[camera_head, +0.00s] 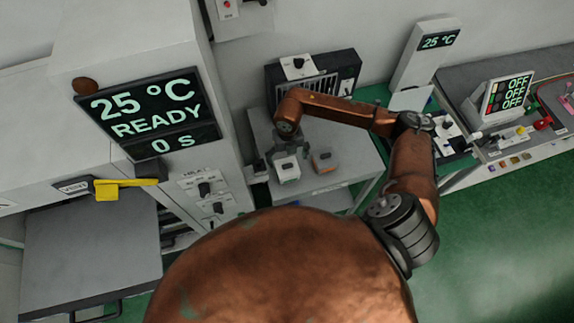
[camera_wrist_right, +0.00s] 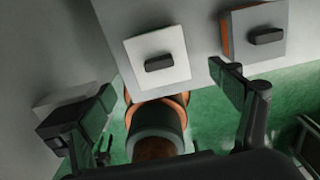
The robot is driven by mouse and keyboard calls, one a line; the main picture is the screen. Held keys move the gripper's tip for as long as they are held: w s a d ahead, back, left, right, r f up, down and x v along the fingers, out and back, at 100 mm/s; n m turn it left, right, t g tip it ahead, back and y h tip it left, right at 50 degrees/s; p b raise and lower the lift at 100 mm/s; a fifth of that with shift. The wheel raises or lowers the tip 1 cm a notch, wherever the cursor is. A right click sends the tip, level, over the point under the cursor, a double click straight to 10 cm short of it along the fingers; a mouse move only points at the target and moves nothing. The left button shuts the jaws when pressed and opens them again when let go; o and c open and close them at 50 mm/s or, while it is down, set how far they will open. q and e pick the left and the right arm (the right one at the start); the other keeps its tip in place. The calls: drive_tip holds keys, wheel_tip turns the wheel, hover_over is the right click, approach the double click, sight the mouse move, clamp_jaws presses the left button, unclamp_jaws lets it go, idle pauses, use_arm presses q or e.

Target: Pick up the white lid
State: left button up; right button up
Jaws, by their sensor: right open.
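The white lid (camera_head: 287,169) is a square plate with a dark handle, on the grey table in the head view. It also shows near the top middle of the right wrist view (camera_wrist_right: 176,70), with its dark handle facing the camera. My right gripper (camera_head: 286,153) is over the lid in the head view. Its fingers are spread apart and empty in the wrist view (camera_wrist_right: 160,105), one on each side of the lid's lower part. I cannot tell how far above the lid they are. My left gripper is not in view.
An orange box with a grey lid (camera_head: 325,161) stands just right of the white lid. A dark vented unit (camera_head: 313,80) stands behind the table (camera_head: 345,145). A tall oven-like cabinet (camera_head: 165,120) with a yellow lever (camera_head: 110,189) is at left. Green floor lies at right.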

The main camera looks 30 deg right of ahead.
sight(288, 166)
wheel_tip(288, 166, down, 4)
drive_tip(key=shift+f+p, duration=0.25)
drive_tip(key=shift+p, duration=0.6)
drive_tip(key=shift+f, duration=0.4)
drive_tip(key=c, duration=0.8)
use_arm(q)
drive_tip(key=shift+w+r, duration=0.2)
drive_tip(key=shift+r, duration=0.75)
use_arm(e)
drive_tip(key=shift+s+f, duration=0.1)
drive_tip(key=shift+s, duration=0.05)
drive_tip(key=c, duration=1.3)
